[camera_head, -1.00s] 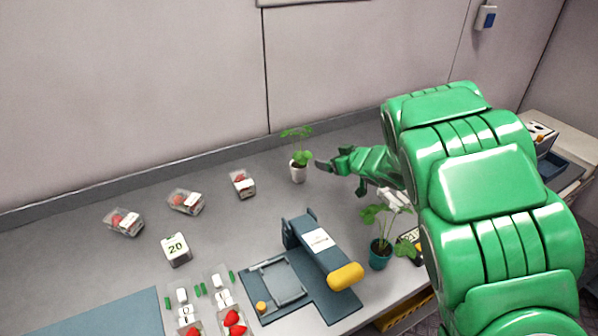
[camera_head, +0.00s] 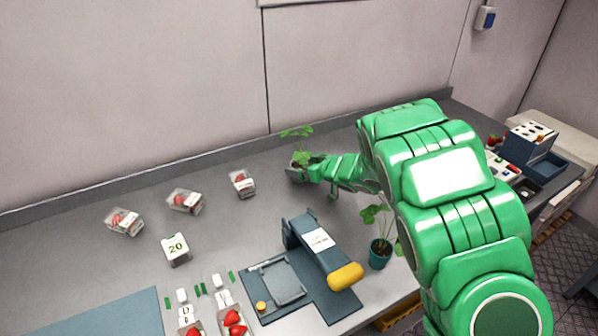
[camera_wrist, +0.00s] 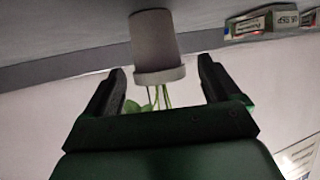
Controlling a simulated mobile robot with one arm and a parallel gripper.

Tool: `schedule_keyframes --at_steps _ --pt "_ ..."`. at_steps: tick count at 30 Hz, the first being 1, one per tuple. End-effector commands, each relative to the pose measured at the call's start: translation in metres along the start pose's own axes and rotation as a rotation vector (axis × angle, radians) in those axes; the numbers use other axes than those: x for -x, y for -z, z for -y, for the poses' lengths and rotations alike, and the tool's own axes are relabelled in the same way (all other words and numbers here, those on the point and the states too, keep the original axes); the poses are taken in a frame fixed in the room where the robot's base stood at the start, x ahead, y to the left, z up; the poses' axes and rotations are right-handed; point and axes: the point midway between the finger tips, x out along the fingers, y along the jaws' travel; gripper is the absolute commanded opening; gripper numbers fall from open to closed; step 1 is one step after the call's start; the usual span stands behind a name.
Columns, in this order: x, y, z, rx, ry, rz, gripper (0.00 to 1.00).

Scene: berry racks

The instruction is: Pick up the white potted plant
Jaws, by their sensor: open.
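The white potted plant stands on the grey counter near the back wall; its green leaves (camera_head: 301,157) show in the head view, while its pot is mostly hidden behind my gripper (camera_head: 296,172). In the wrist view, which appears upside down, the pot (camera_wrist: 155,42) looks shaded grey, with its rim and stems lower in the picture. My gripper (camera_wrist: 162,88) is open, its two dark fingers on either side of the pot's rim and stems. Gaps show between both fingers and the pot. The pot rests on the counter.
A second plant in a teal pot (camera_head: 380,254) stands near the counter's front edge, close to my arm. A blue press-like device (camera_head: 322,256) is left of it. Clear berry boxes (camera_head: 242,183) stand left of the white pot. The wall is close behind.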

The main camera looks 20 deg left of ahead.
Motion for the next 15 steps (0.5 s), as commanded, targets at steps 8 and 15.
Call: schedule_keyframes --at_steps 8,15 --pt "-0.032 0.003 0.000 0.001 0.003 -0.003 0.90" --pt "-0.037 0.002 0.000 0.000 0.001 -0.002 0.90"
